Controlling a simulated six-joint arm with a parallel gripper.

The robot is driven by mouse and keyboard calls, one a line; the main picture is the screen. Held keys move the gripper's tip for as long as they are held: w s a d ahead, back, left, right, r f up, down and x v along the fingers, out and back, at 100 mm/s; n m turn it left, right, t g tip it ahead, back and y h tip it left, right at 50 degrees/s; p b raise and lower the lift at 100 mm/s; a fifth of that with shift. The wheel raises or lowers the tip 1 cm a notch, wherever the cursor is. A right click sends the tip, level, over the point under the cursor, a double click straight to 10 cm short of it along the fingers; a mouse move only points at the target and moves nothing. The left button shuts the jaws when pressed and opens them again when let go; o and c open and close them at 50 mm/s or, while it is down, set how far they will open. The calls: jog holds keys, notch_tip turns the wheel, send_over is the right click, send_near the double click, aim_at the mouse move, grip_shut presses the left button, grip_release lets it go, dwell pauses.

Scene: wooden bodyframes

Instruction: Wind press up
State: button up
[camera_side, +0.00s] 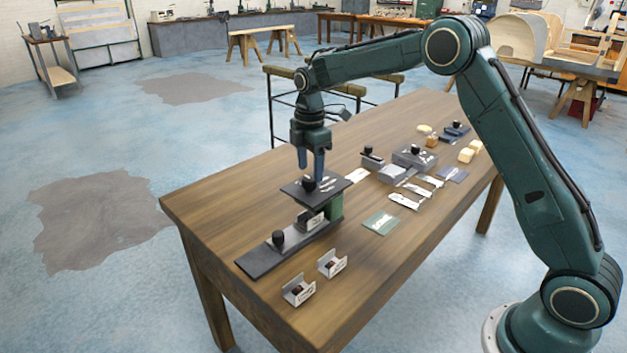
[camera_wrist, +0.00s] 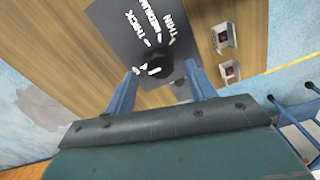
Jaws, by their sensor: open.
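The press (camera_side: 335,204) stands near the table's left end, with a dark flat top plate (camera_side: 330,187), a green upright and a long dark base. A black knob (camera_side: 308,184) sits on the top plate. In the wrist view the plate (camera_wrist: 140,20) carries the white words THICK, MEDIUM and THIN, and the knob (camera_wrist: 158,68) has white marks beside it. My gripper (camera_side: 311,172) points down over the knob. In the wrist view its open blue fingers (camera_wrist: 161,70) stand on either side of the knob. I cannot tell whether they touch it.
Two small metal brackets (camera_side: 299,290) (camera_side: 332,263) lie near the table's front edge. A second black knob (camera_side: 278,238) sits on the press's base. Grey blocks (camera_side: 414,156), pale strips (camera_side: 403,201) and a green sheet (camera_side: 380,222) lie to the right on the wooden table (camera_side: 215,205).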

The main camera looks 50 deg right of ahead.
aim_at(310, 178)
notch_tip(310, 178, up, 11)
dwell(0.4)
dwell(0.4)
jog(key=s+a+r+m+t, duration=0.15)
jog(key=s+r+m, duration=0.25)
jog(key=s, duration=0.6)
jog(key=s+a+r+m+t, duration=0.15)
jog(key=s+r+m, duration=0.3)
jog(key=s, duration=0.55)
jog(key=s+f+m+t, duration=0.1)
jog(key=s+f+m, duration=0.2)
jog(key=s, duration=0.5)
jog(key=s+f+m+t, duration=0.1)
jog(key=s+f+m, duration=0.2)
jog(key=s, duration=0.6)
jog(key=shift+a+f+m+t, duration=0.3)
jog(key=shift+a+f+m, duration=0.05)
jog(key=shift+f, duration=0.15)
